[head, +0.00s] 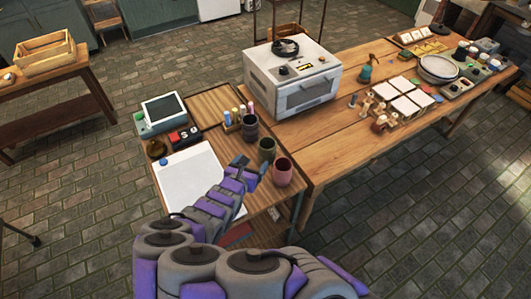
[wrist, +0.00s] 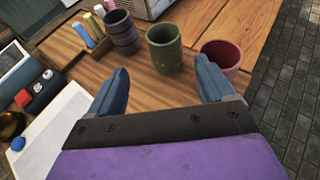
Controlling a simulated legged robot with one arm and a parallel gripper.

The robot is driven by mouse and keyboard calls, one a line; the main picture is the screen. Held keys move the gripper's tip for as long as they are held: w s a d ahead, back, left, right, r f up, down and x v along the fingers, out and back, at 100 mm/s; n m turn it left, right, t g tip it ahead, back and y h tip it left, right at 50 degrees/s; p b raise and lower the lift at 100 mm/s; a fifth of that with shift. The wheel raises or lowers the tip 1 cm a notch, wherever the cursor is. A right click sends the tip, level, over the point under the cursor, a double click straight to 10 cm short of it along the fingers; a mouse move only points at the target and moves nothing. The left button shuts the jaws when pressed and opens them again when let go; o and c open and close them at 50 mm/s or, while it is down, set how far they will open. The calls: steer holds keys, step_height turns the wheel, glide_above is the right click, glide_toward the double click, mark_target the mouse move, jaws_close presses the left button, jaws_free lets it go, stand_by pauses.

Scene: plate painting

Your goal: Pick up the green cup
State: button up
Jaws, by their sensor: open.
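The green cup (head: 267,149) stands upright on the near wooden table, between a dark grey cup and a pink cup. In the wrist view the green cup (wrist: 164,49) is ahead of my gripper (wrist: 158,80), roughly centred between its two blue fingers and beyond their tips. My gripper (head: 250,168) is open and empty. In the head view it is just left of and in front of the green cup, with a gap in the wrist view between fingers and cup.
The dark grey cup (wrist: 121,32) is left of the green cup, and the pink cup (wrist: 220,58) is right, close to the right finger. Chalk-like sticks (wrist: 92,32) stand in a holder. A white sheet (head: 190,175) lies left. A white oven (head: 293,75) stands behind.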

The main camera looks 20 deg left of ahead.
steer(key=b, duration=0.2)
glide_toward(270, 140)
steer(key=shift+w+a+f, duration=0.15)
steer(key=shift+w+f, duration=0.35)
steer(key=shift+w, duration=0.25)
steer(key=b+x, duration=0.1)
steer(key=x, duration=0.3)
steer(key=shift+w+f, duration=0.1)
steer(key=shift+w, duration=0.55)
steer(key=c, duration=1.4)
